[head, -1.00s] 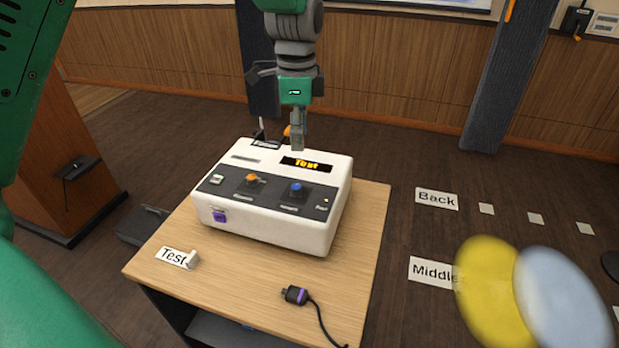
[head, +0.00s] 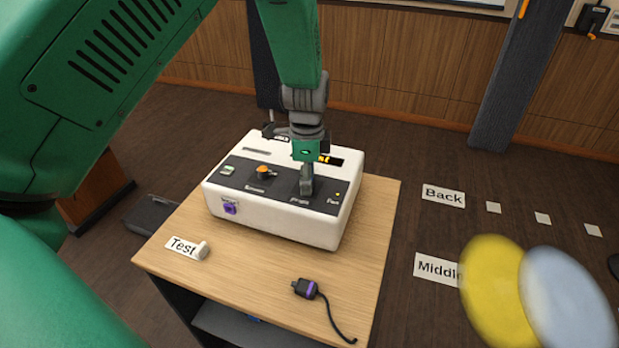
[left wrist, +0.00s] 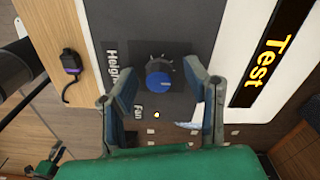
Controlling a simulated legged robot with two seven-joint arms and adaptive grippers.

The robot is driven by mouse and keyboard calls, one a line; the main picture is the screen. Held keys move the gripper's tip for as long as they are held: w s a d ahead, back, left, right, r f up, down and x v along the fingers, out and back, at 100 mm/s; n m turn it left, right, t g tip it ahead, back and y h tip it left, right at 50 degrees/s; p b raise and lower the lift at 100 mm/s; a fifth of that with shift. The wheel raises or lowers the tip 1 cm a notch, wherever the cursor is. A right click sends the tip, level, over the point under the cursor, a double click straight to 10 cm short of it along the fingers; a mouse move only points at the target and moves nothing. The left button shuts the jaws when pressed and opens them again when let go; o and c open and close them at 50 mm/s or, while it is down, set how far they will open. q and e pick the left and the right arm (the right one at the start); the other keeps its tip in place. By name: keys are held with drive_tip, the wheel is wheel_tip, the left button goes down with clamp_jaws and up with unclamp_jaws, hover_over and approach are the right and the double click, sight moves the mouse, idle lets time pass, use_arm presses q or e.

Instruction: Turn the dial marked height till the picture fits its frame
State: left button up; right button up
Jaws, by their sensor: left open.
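The white control box (head: 330,222) stands on the wooden table with a dark panel on top. The blue dial (left wrist: 158,78) marked Height shows in the left wrist view, its white pointer line visible. In the head view my left gripper (head: 307,188) hides it. The gripper also shows in the left wrist view (left wrist: 168,95); its fingers are open, one on each side of the dial. I cannot tell whether they touch it. An orange dial (head: 265,170) sits to the left on the panel. My right gripper is not in view.
A purple-banded plug (head: 305,288) with a black cable and a Test label (head: 184,247) lie on the table (head: 250,272). Only the lower edge of a pale screen (head: 470,4) shows at the top. Blurred yellow and blue discs (head: 490,290) fill the lower right.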

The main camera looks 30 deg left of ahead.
use_arm(q)
drive_tip(key=shift+a, duration=0.35)
drive_tip(key=shift+c, duration=0.8)
drive_tip(key=c, duration=0.8)
drive_tip(key=shift+d+r, duration=0.15)
drive_tip(key=shift+d, duration=0.3)
clamp_jaws()
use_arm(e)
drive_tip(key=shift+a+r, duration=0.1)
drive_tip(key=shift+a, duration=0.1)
use_arm(q)
drive_tip(key=shift+a, duration=0.1)
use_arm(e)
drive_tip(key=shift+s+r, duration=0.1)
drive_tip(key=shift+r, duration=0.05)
use_arm(q)
drive_tip(key=m+p, duration=0.2)
drive_tip(key=shift+w+r+m, duration=0.1)
drive_tip(key=shift+r+m, duration=0.05)
drive_tip(key=shift+m, duration=0.15)
drive_tip(key=shift+w+m+p, duration=0.1)
drive_tip(key=shift+m+p, duration=0.4)
drive_tip(key=shift+m, duration=0.6)
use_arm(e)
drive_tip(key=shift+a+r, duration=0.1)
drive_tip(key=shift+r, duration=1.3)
